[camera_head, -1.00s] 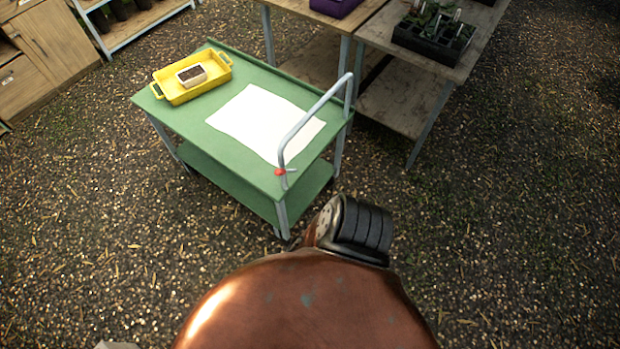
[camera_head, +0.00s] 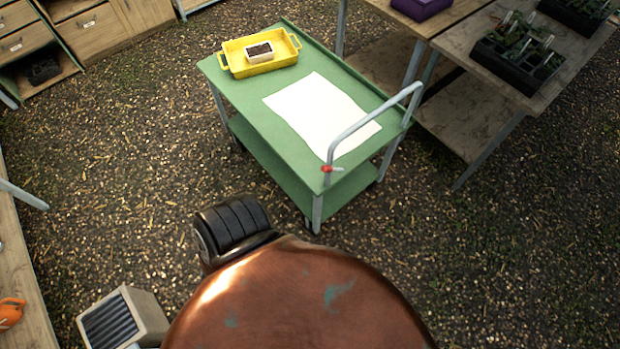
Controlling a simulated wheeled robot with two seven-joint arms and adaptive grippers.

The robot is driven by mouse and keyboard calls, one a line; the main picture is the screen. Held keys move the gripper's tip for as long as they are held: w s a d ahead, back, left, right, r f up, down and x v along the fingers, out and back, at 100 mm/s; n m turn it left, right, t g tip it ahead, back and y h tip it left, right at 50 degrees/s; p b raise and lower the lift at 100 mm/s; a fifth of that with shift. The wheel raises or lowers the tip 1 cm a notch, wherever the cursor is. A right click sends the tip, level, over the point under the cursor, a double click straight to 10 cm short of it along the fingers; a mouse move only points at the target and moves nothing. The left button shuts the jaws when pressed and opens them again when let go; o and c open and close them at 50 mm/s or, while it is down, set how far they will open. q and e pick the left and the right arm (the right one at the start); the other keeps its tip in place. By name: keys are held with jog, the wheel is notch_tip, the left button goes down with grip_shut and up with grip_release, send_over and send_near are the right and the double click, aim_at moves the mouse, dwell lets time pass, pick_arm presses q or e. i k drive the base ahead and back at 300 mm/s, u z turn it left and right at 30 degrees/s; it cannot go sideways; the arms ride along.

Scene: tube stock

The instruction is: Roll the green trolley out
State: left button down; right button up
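The green trolley (camera_head: 238,108) stands on the ground in the upper middle of the head view. It has a green top, a lower green shelf (camera_head: 345,189) and grey legs. A grey bent handle (camera_head: 377,123) rises at its right end, with a small red part (camera_head: 327,169) at the handle's near foot. A white sheet (camera_head: 322,112) lies on the top. A yellow tray (camera_head: 265,66) with a small pale pot of dark soil (camera_head: 259,51) sits at the far left end. Neither of my grippers is in view.
Wooden tables (camera_head: 480,118) with dark plant trays (camera_head: 518,60) and a purple box (camera_head: 420,8) stand close behind and right of the trolley. Wooden drawers (camera_head: 22,42) stand at the upper left, another bench (camera_head: 22,250) at the left edge. Gravel in front and right is open.

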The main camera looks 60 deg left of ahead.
aim_at(285, 156)
jog(key=u, duration=1.35)
jog(key=k, duration=0.45)
jog(key=z, duration=0.7)
jog(key=i, duration=0.65)
jog(key=u, duration=1.9)
